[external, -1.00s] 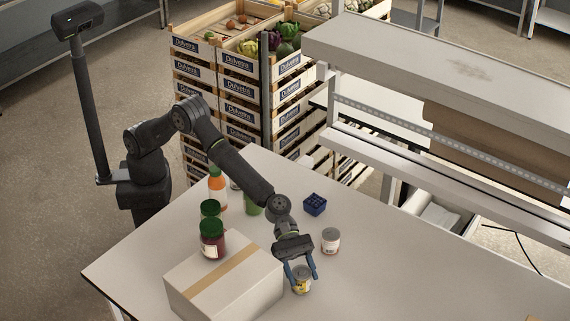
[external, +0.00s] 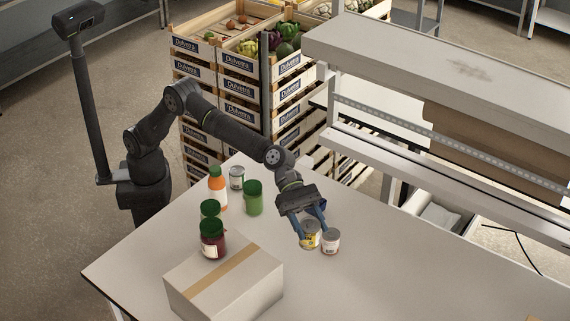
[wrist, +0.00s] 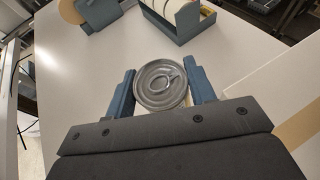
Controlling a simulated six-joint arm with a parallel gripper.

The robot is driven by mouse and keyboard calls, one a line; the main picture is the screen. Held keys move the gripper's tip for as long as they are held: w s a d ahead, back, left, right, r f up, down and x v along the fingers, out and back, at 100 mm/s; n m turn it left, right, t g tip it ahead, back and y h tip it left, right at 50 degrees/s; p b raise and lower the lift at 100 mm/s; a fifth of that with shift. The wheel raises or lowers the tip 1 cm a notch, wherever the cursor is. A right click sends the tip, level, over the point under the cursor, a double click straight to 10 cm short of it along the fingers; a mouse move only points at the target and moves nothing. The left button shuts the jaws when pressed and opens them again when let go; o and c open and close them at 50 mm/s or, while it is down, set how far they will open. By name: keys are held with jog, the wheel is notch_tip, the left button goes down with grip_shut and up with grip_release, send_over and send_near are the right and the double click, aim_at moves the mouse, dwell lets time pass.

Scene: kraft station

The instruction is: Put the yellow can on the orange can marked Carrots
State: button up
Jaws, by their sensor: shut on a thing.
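The yellow can (external: 310,236) has a grey metal lid. My gripper (external: 311,232) is shut on it, with one blue finger on each side. In the wrist view its round lid (wrist: 160,85) sits between the fingers. The can looks upright; its height above the table is hard to tell. Another can (external: 331,242), with a grey lid and a pale, orange-tinged label, stands just right of it in the external view. The two overlap in the picture, and I cannot tell whether they touch. The label is too small to read, and this can is not clear in the wrist view.
A closed carton (external: 225,287) with a dark red jar (external: 212,240) stands to the left. A blue-grey holder (wrist: 182,25) shows in the wrist view.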

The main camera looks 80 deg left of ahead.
jog(key=w+a+f+n+t+y, duration=0.2)
jog(key=w+a+n+t, duration=0.2)
jog(key=w+a, duration=0.65)
jog(key=shift+n+t+y, duration=0.3)
jog(key=shift+s+a+f, duration=0.25)
jog(key=shift+a+f, duration=0.05)
jog(key=shift+f, duration=1)
jog(key=shift+s+a+f, duration=0.2)
jog(key=shift+a+f, duration=0.15)
jog(key=shift+f, duration=1)
jog(key=shift+s+a+f, duration=0.25)
jog(key=shift+a+f, duration=0.05)
jog(key=shift+f, duration=1)
jog(key=shift+f, duration=0.1)
jog(key=o, duration=1.2)
jog(key=shift+c, duration=0.2)
jog(key=shift+s+a+r, duration=0.1)
jog(key=shift+a+r, duration=0.05)
jog(key=shift+r, duration=0.05)
jog(key=v, duration=1.1)
jog(key=shift+s+a, duration=0.2)
jog(key=shift+s, duration=0.05)
